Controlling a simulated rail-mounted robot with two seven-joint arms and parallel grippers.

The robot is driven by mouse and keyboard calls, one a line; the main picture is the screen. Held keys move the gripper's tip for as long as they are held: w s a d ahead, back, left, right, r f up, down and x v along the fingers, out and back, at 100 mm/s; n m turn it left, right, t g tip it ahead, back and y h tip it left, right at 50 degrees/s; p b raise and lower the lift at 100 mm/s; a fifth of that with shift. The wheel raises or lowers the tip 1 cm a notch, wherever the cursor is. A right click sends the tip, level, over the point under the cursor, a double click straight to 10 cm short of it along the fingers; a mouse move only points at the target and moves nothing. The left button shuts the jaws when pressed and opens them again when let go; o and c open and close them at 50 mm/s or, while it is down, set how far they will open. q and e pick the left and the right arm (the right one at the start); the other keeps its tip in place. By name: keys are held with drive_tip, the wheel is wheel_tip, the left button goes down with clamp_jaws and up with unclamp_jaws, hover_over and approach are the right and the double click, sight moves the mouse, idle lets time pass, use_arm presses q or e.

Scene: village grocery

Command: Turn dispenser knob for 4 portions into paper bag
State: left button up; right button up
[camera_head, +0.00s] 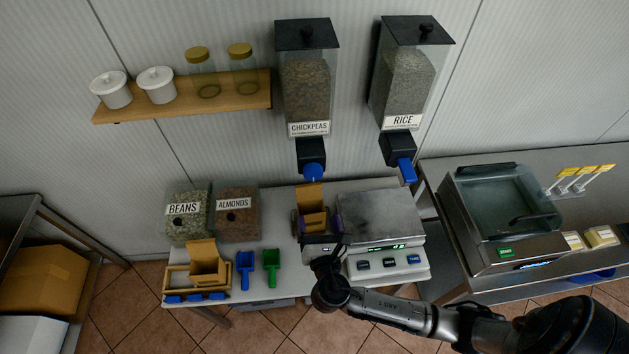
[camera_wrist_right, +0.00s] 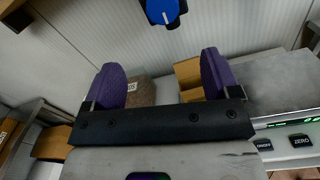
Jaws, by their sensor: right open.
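The chickpeas dispenser (camera_head: 306,85) hangs on the wall, with a blue knob (camera_head: 312,172) on its black outlet. That knob also shows at the top of the right wrist view (camera_wrist_right: 162,11). An open brown paper bag (camera_head: 311,205) stands below the outlet, beside the scale's steel plate. My right gripper (camera_head: 318,222) is open at the bag, its purple fingers spread. In the right wrist view part of the bag (camera_wrist_right: 188,73) shows between the fingers, nearer the right one; I cannot tell whether they touch it. My left gripper is not in view.
A rice dispenser (camera_head: 403,85) with its own blue knob (camera_head: 406,170) hangs to the right. The scale (camera_head: 380,215) has a lit green display. Beans (camera_head: 187,217) and almonds (camera_head: 238,214) bins, two scoops and a wooden tray (camera_head: 176,281) are left. A wooden shelf (camera_head: 180,101) is above.

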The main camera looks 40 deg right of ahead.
sight(313, 177)
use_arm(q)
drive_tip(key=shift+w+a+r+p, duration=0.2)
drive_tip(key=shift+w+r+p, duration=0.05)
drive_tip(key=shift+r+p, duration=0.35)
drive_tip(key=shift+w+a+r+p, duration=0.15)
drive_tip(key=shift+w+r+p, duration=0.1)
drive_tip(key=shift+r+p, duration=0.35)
use_arm(e)
drive_tip(key=x, duration=1.3)
drive_tip(key=shift+w+d, duration=0.2)
drive_tip(key=shift+d, duration=0.2)
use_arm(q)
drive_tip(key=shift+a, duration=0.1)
use_arm(e)
drive_tip(key=shift+c, duration=0.2)
drive_tip(key=c, duration=0.9)
